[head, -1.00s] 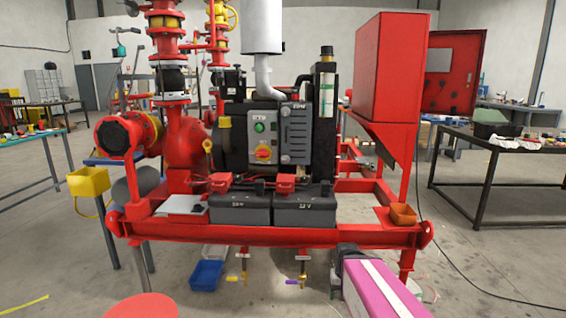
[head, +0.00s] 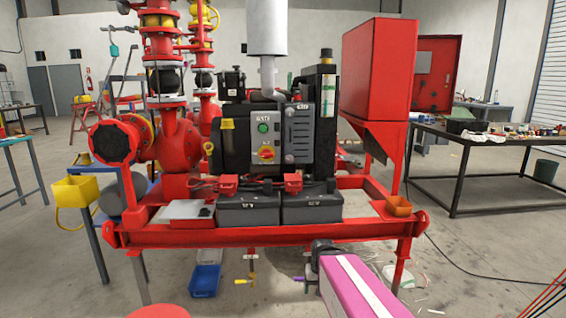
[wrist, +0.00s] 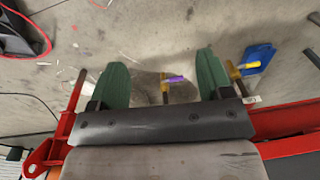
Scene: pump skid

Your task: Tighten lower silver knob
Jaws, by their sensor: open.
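I cannot pick out the lower silver knob for certain in either view. My gripper (wrist: 160,70) is open and empty, with two green fingers wide apart. In the wrist view a brass valve with a purple handle (wrist: 174,79) shows between the fingers, over the floor. A valve with a yellow handle (wrist: 247,66) is to the right of them.
The skid's red frame (head: 270,233) runs across below two dark batteries (head: 250,209). A blue bin (head: 205,280) is on the floor below. Tables (head: 480,140) stand right and left. Floor is open at right.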

